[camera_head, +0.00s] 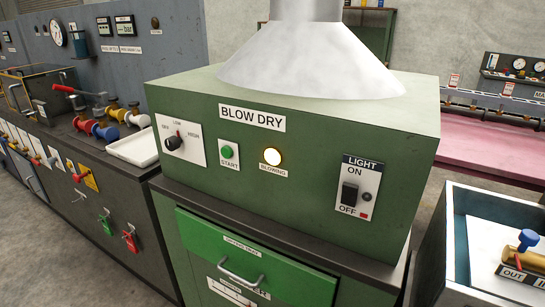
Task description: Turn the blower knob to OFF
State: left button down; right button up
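The black blower knob (174,142) sits on a white plate (196,151) marked OFF, LOW and HIGH, at the left of the green BLOW DRY box's front. A small reddish mark shows at the knob's top, seemingly towards LOW, but the knob is too small to be sure. The BLOWING lamp (272,156) glows yellow-white. A green START button (227,152) lies between the knob and the lamp. Neither of my grippers is in view.
A LIGHT switch (349,193) is at the box's right. A grey hood (312,62) stands on top. Below is a green drawer (245,262) with a handle. A bench with red and blue valves (105,132) and a white tray (135,149) stands left; a blue-lined bin (455,225) is right.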

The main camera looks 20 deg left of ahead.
aim_at(172, 143)
jog(key=u, duration=1.45)
